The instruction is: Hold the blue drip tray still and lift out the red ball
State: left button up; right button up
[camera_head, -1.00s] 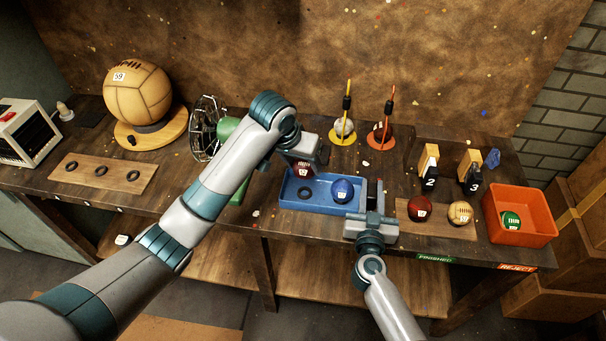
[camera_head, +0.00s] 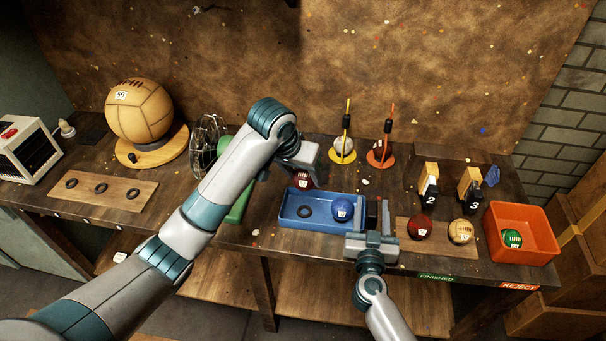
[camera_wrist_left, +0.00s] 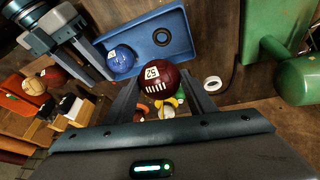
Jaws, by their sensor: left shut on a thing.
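The blue drip tray (camera_head: 322,223) lies on the bench with a blue ball (camera_head: 342,210) at its right end and an empty dark ring (camera_head: 304,211) at its left. My left gripper (camera_head: 305,172) is shut on the red ball (camera_head: 304,181), above the tray's back left part. In the left wrist view the red ball (camera_wrist_left: 165,82), labelled 52, sits between the fingers, clear of the tray (camera_wrist_left: 165,38). My right gripper (camera_head: 377,215) is at the tray's right end wall, its fingers apart; whether they touch the wall is unclear.
A board right of my right gripper carries a dark red ball (camera_head: 420,227) and a tan ball (camera_head: 461,232). An orange bin (camera_head: 535,245) holds a green ball. A green object (camera_head: 238,205) and a fan (camera_head: 207,145) stand left of the tray.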

jog(key=s, duration=0.8)
jog(key=s+a, duration=0.1)
jog(key=s, duration=0.3)
jog(key=shift+a, duration=0.1)
jog(key=shift+a+r, duration=0.1)
dwell(0.4)
